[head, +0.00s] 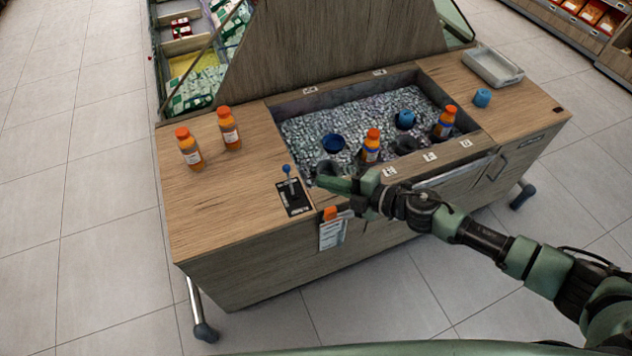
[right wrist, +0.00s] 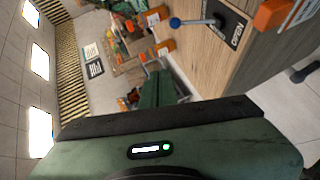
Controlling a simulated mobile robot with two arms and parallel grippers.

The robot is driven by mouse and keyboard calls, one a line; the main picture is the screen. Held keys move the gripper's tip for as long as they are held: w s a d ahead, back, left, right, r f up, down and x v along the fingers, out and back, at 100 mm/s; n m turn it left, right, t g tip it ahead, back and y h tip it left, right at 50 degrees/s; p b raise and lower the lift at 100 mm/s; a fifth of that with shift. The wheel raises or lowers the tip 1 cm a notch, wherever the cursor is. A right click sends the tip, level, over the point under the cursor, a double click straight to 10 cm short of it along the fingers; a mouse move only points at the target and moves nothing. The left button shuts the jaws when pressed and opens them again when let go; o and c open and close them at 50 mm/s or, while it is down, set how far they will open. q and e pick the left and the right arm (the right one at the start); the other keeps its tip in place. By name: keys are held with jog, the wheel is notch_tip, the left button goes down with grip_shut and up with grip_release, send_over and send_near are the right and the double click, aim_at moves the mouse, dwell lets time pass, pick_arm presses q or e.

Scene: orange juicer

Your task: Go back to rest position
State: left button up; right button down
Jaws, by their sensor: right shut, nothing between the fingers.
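My right gripper (head: 324,182) reaches in from the right in the head view. It is shut and empty, over the front edge of the wooden juicer cart (head: 215,225), just right of a lever with a blue knob (head: 286,168). In the right wrist view, its green fingers (right wrist: 155,88) point away from the camera, and the blue knob (right wrist: 175,22) is close to the right of them. My left gripper is not in view.
Two orange juice bottles (head: 189,148) (head: 229,128) stand on the cart's left top. The sunken ice bin (head: 300,128) holds two more bottles (head: 371,146) (head: 444,122) and blue caps. A grey tray (head: 492,66) lies at the right. An orange-topped tag (head: 332,232) hangs in front. Floor ahead is clear.

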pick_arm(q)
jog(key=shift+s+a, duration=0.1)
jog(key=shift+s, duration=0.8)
pick_arm(e)
jog(key=shift+s+d+r, duration=0.1)
jog(key=shift+d, duration=0.05)
